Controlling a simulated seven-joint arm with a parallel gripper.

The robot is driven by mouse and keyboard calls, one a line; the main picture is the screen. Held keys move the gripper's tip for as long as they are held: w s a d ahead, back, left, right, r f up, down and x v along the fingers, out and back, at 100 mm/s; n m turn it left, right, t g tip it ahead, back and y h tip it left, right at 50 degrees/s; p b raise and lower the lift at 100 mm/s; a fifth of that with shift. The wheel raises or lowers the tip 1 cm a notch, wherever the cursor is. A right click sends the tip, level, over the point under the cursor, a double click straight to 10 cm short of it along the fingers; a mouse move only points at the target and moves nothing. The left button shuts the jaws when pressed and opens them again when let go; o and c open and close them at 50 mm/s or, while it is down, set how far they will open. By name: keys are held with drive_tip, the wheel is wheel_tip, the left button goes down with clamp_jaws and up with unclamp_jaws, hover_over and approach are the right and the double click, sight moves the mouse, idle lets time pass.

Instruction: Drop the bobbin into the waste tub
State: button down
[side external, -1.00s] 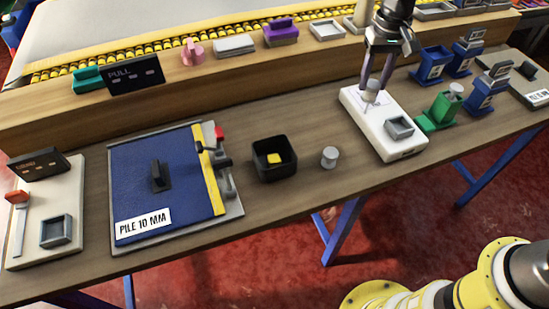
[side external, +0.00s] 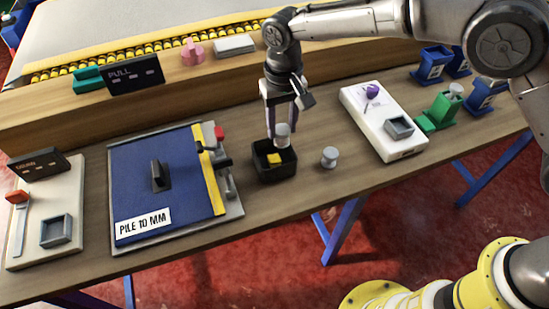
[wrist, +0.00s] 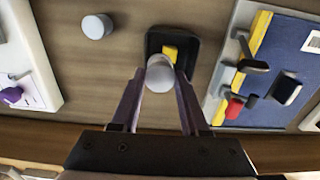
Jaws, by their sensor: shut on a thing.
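My gripper (side external: 282,122) is shut on a pale grey bobbin (side external: 283,131) and holds it upright over the black waste tub (side external: 262,173). In the wrist view the bobbin (wrist: 160,77) sits between the fingertips and covers part of the tub (wrist: 153,42). A small yellow block (side external: 274,159) lies in the tub. Whether the bobbin's lower end is inside the rim is hard to tell. A second pale grey piece (side external: 330,157) stands on the table just right of the tub.
A blue pile board (side external: 185,198) with a yellow strip and a red-tipped clamp (side external: 219,133) lies left of the tub. A white base (side external: 385,120) with a purple part (side external: 372,90) and a grey tray stands to the right. A wooden ledge (side external: 200,93) runs behind.

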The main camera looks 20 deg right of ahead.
drive_tip(key=shift+f, duration=1.9)
drive_tip(key=shift+c, duration=1.6)
unclamp_jaws()
drive_tip(key=shift+r, duration=0.1)
wheel_tip(320, 180, up, 14)
